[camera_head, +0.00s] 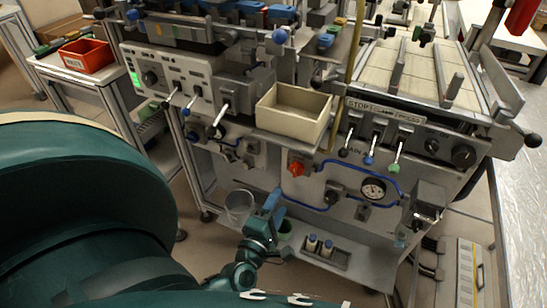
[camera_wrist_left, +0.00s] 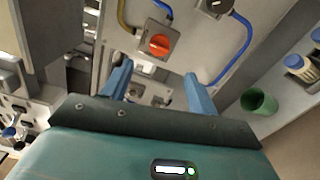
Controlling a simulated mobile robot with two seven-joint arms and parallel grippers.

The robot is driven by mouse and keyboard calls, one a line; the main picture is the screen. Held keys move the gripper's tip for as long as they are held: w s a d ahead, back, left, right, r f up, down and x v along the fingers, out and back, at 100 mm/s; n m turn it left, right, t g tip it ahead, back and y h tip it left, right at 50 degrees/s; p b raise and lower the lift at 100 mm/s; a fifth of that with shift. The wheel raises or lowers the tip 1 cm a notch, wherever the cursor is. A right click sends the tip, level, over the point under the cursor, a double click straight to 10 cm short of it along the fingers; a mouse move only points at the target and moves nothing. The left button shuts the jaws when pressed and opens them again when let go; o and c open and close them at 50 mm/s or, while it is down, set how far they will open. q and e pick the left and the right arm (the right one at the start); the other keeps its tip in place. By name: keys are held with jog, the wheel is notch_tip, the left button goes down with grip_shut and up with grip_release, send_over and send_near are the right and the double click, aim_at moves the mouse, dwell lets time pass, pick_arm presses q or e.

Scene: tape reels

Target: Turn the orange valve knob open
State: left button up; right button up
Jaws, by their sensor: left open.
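The orange valve knob (camera_head: 296,169) sits on a grey square plate on the machine's front panel, with blue tubing beside it. In the left wrist view the knob (camera_wrist_left: 159,45) is on its plate ahead of my fingers, above the gap between them. My left gripper (camera_head: 268,204) is below and left of the knob in the head view. In the left wrist view its two blue fingers (camera_wrist_left: 157,82) are spread apart with nothing between them and do not touch the knob. My right gripper is not in either view.
A beige open box (camera_head: 294,133) sticks out above the knob. A pressure gauge (camera_head: 373,189) is to its right. A clear cup (camera_head: 239,204) and a green cup (camera_wrist_left: 259,102) are near the lower shelf. Levers with coloured tips (camera_head: 369,160) jut out to the upper right.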

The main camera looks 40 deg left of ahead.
pick_arm(q)
jog(key=shift+v, duration=1.2)
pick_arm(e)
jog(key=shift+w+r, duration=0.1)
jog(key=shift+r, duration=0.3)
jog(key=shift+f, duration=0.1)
pick_arm(q)
jog(key=shift+r, duration=0.15)
